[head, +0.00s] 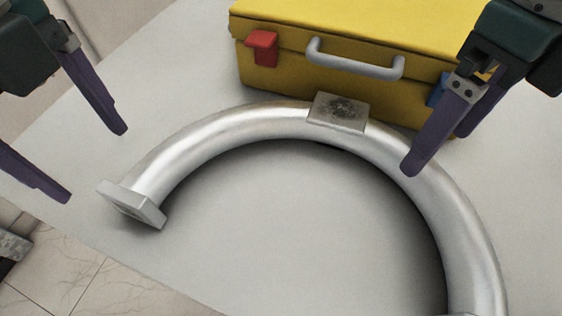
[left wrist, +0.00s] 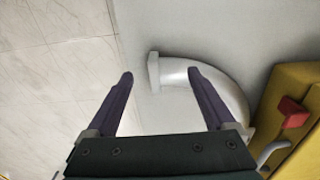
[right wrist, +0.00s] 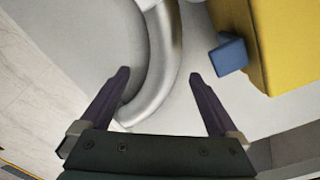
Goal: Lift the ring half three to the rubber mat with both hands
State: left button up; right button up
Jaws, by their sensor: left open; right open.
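The ring half (head: 235,122) is a thick silver half-ring tube with a square flange (head: 133,204) at its left end and a flat block (head: 338,112) on top of its arc. It lies on a light grey surface. My left gripper (head: 97,165) is open and empty, left of the flanged end; in the left wrist view (left wrist: 160,78) one finger overlaps the tube. My right gripper (head: 440,150) is open over the right part of the arc; in the right wrist view the tube (right wrist: 165,75) shows between its fingers (right wrist: 158,75). I cannot make out the rubber mat.
A yellow toolbox (head: 350,25) with a grey handle (head: 355,58), a red latch (head: 262,46) and a blue latch (head: 437,90) stands right behind the arc. The grey surface (head: 290,220) inside the arc is clear. Tiled floor (head: 60,270) lies beyond its front left edge.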

pick_arm(q)
notch_tip(320, 180, down, 7)
jog(key=shift+r, duration=0.15)
pick_arm(e)
notch_tip(320, 180, down, 7)
jog(key=shift+a+r, duration=0.15)
pick_arm(q)
jog(key=shift+c, duration=0.3)
pick_arm(e)
jog(key=shift+c, duration=0.3)
pick_arm(q)
grip_shut()
pick_arm(e)
jog(key=shift+a, duration=0.1)
jog(key=c, duration=1.3)
pick_arm(q)
jog(key=shift+d, duration=0.1)
pick_arm(e)
grip_shut()
